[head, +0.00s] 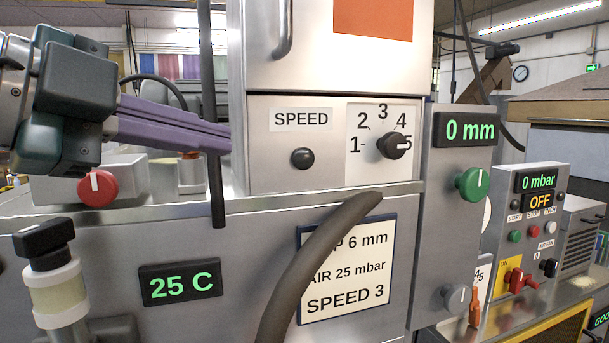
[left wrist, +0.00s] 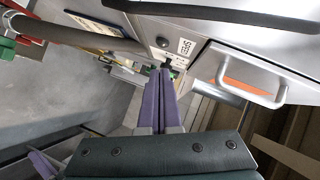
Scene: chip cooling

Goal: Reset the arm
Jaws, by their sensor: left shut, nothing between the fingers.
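My left gripper (head: 226,138) comes in from the left in the head view. Its long purple fingers are shut together with nothing between them. The tips are at the left edge of the SPEED panel (head: 258,172), left of the black speed knob (head: 392,146) and apart from it. The knob's white mark points right, at the 5. In the left wrist view the shut fingers (left wrist: 160,78) reach toward the same panel. A purple piece at that view's lower left may be my right gripper; its jaw state is unclear.
A thick grey hose (head: 318,265) crosses the front, partly over a settings card (head: 377,220) reading SPEED 3. A red knob (head: 98,187) and a 25 C display (head: 180,282) are at left. A green knob (head: 473,184) under a 0 mm display (head: 466,130) is at right.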

